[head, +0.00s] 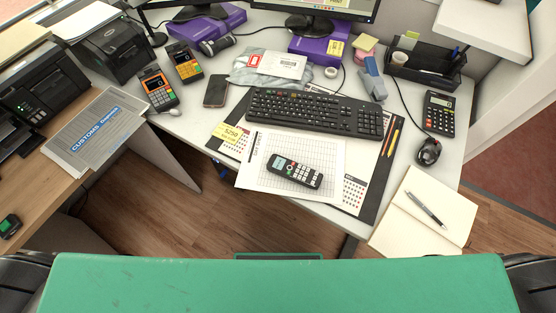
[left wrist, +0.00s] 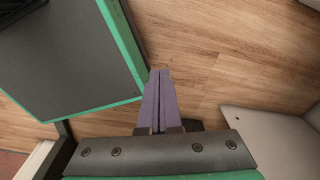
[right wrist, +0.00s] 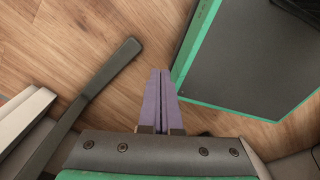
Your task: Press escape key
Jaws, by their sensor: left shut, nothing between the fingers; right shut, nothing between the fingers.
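A black keyboard (head: 315,113) lies across the middle of the white desk in the head view. Its far-left corner, with the escape key (head: 256,90), is unobstructed, though single keys are too small to read. Neither gripper shows in the head view. My left gripper (left wrist: 158,72) is shut and empty in the left wrist view, above the wood floor. My right gripper (right wrist: 160,72) is shut and empty in the right wrist view, also above the floor. Both are away from the keyboard.
A handset (head: 294,171) lies on paper in front of the keyboard. A phone (head: 216,91) and card terminals (head: 158,90) stand left. A parcel bag (head: 243,72) lies behind.

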